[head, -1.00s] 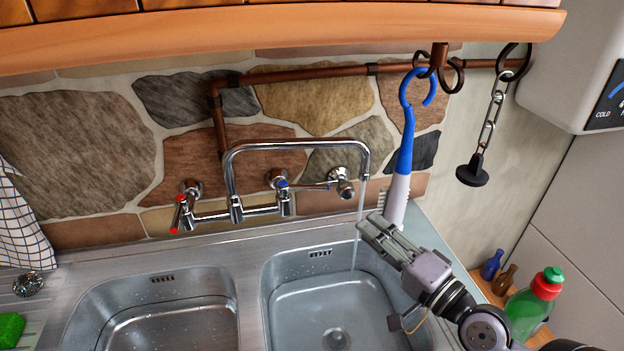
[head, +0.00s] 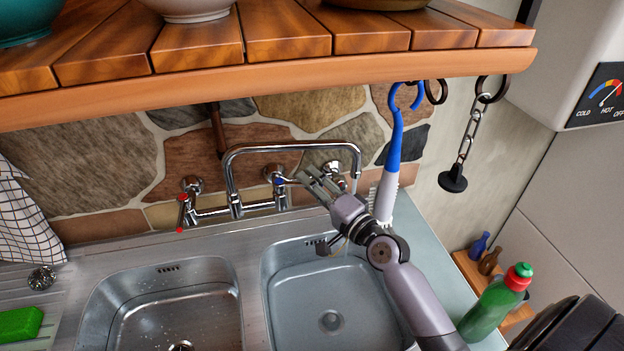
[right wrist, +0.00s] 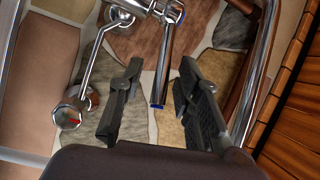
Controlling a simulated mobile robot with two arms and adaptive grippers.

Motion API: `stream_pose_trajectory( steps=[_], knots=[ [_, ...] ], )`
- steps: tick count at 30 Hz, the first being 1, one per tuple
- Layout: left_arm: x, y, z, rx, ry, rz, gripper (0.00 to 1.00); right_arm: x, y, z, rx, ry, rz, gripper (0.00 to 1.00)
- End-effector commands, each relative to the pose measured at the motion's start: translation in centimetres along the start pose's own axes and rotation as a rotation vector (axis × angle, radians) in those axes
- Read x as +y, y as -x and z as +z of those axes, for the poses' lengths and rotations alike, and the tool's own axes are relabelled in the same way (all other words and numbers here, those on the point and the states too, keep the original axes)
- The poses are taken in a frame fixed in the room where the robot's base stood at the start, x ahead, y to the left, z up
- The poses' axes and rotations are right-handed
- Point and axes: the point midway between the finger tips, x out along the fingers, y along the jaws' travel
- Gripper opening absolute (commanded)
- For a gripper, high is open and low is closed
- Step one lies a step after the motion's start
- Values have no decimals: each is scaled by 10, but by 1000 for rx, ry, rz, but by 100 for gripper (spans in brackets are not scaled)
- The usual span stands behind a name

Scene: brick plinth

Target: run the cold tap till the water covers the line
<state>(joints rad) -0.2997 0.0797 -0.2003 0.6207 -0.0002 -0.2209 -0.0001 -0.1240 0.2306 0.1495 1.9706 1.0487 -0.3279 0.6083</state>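The fingers are apart, with gaps on both sides of the lever. In the head view my right gripper (head: 314,182) is at the blue-marked valve, hiding part of the lever. The spout (head: 357,162) points over the right basin (head: 290,307); a thin water stream seems to show below it, mostly hidden by my arm. The right basin looks bluish; I cannot make out a line or the water level. My left gripper is out of view.
The red-marked hot handle (head: 181,212) is at the left. A black plug (head: 453,181) hangs by its chain, and a blue-and-white brush (head: 394,150) hangs behind my right arm. A green bottle (head: 492,305) stands at the right. A wooden shelf (head: 270,80) overhangs the tap.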

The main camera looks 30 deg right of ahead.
Motion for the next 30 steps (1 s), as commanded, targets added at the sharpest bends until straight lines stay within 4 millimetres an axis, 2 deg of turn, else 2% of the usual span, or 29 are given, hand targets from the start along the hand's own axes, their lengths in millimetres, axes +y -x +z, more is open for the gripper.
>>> stream_pose_trajectory(
  steps=[9,23,30],
  knots=[
    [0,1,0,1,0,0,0,0,-3,0,0,0,0,31],
    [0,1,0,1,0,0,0,0,-2,0,0,1,0,1],
    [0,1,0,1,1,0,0,1,-2,0,0,1,1,0]
  ],
)
